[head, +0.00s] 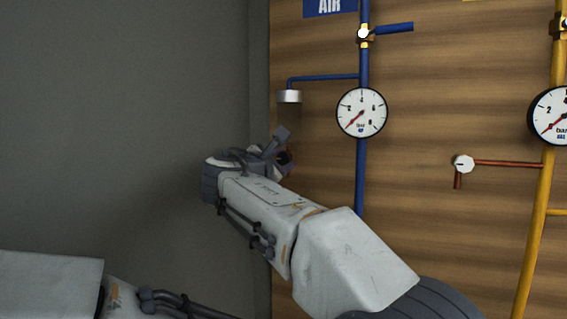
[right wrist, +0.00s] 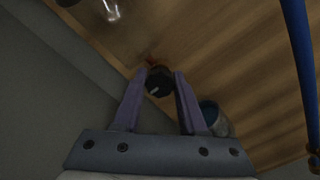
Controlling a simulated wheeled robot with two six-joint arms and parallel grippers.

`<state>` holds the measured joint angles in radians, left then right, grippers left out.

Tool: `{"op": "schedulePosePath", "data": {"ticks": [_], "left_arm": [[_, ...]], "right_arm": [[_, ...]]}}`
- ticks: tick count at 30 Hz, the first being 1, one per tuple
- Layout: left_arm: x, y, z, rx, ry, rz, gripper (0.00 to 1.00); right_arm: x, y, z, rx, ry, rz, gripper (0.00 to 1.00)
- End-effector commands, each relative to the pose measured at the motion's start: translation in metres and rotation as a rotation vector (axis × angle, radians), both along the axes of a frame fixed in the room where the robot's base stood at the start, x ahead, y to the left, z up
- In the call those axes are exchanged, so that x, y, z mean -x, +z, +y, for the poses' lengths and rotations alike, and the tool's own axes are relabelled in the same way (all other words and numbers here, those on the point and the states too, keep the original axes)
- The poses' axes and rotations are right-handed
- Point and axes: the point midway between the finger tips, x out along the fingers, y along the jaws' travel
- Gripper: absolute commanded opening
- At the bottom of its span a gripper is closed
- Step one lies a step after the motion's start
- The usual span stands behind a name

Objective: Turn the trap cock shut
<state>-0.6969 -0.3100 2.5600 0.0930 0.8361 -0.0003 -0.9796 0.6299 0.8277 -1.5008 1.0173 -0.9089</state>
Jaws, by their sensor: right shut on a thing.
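A small dark round knob with a white mark (right wrist: 158,84), probably the trap cock, sits near the wooden board in the right wrist view. My right gripper (right wrist: 160,88) has its two fingers on either side of this knob and is shut on it. In the head view my right gripper (head: 284,148) is at the board's left part, below a silver cap. There the knob is mostly hidden by the gripper. The white mark looks slanted. My left gripper is not in view.
The silver cap (head: 289,97) hangs from a thin blue pipe above my right gripper. A blue pipe (head: 361,180) with a gauge (head: 361,112) stands to the right. A grey cup (right wrist: 215,118) is beside the right finger. A grey wall (head: 130,120) is at left.

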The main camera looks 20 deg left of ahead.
Motion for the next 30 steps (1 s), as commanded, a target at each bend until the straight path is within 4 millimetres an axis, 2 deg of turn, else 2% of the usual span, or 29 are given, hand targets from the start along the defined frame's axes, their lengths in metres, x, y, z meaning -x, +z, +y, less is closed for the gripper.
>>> {"op": "schedulePosePath", "data": {"ticks": [11,12,14,15,26,30], "left_arm": [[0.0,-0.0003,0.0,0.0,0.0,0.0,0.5],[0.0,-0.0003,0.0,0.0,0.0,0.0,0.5],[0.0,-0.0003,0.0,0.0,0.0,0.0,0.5],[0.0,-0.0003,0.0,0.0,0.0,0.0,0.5],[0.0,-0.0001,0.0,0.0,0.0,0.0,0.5],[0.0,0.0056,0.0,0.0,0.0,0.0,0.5]], "right_arm": [[0.0001,0.0005,-0.0004,-0.009,-0.001,0.0,0.0],[0.0002,0.0005,-0.0004,-0.009,-0.001,0.0,0.45],[0.0001,0.0005,-0.0004,-0.009,-0.001,0.0,0.68],[0.0001,0.0004,-0.0003,-0.008,-0.001,0.0,0.71],[0.0002,0.0013,0.0001,-0.006,0.001,-0.002,0.71],[0.0003,0.0035,0.0,0.043,0.001,0.0,0.71]]}}
